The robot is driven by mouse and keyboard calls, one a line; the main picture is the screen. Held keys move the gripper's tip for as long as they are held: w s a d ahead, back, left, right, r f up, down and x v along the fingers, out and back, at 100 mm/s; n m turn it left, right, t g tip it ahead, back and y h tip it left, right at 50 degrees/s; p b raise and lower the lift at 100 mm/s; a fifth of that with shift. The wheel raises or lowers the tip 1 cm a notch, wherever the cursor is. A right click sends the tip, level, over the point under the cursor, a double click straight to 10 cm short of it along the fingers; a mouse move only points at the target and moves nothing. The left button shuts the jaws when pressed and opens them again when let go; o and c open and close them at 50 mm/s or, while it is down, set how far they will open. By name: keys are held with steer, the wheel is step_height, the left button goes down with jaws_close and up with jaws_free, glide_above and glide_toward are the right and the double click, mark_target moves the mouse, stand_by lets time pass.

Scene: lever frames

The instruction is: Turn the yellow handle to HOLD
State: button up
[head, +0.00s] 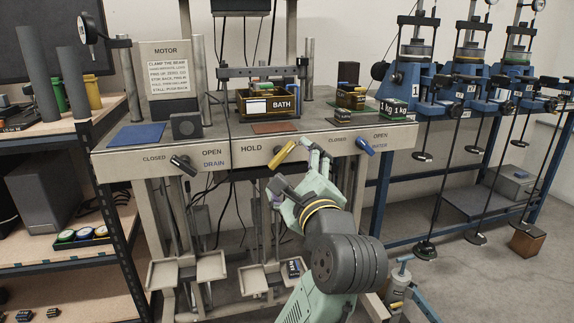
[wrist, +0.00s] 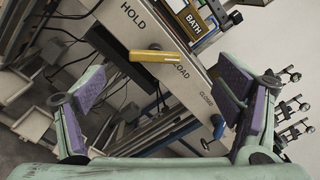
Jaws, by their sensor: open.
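The yellow handle (head: 283,152) is a short bar on the front panel of the bench, slanted up to the right in the head view. The HOLD label (head: 251,149) is to its left. In the wrist view the yellow handle (wrist: 160,57) lies between the HOLD label (wrist: 132,15) and the LOAD label (wrist: 181,71). My gripper (head: 297,171) is open and empty, just in front of the panel, below and right of the handle. In the wrist view my gripper (wrist: 165,85) has its fingers wide apart, with the handle beyond the gap; no contact shows.
A blue handle (head: 364,146) sits on the panel to the right, and a black handle (head: 183,164) at the DRAIN label to the left. The BATH box (head: 268,104) stands on the bench above. Small trays (head: 252,279) hang below. A blue frame with weights stands right.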

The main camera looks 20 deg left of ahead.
mark_target(281, 155)
steer(key=shift+m, duration=0.4)
steer(key=x, duration=0.3)
steer(key=f+x, duration=0.1)
steer(key=x, duration=0.6)
steer(key=shift+w+d+f, duration=0.1)
steer(key=shift+w+f, duration=0.05)
steer(key=shift+w, duration=0.2)
steer(key=c, duration=1.2)
steer(key=shift+o, duration=0.2)
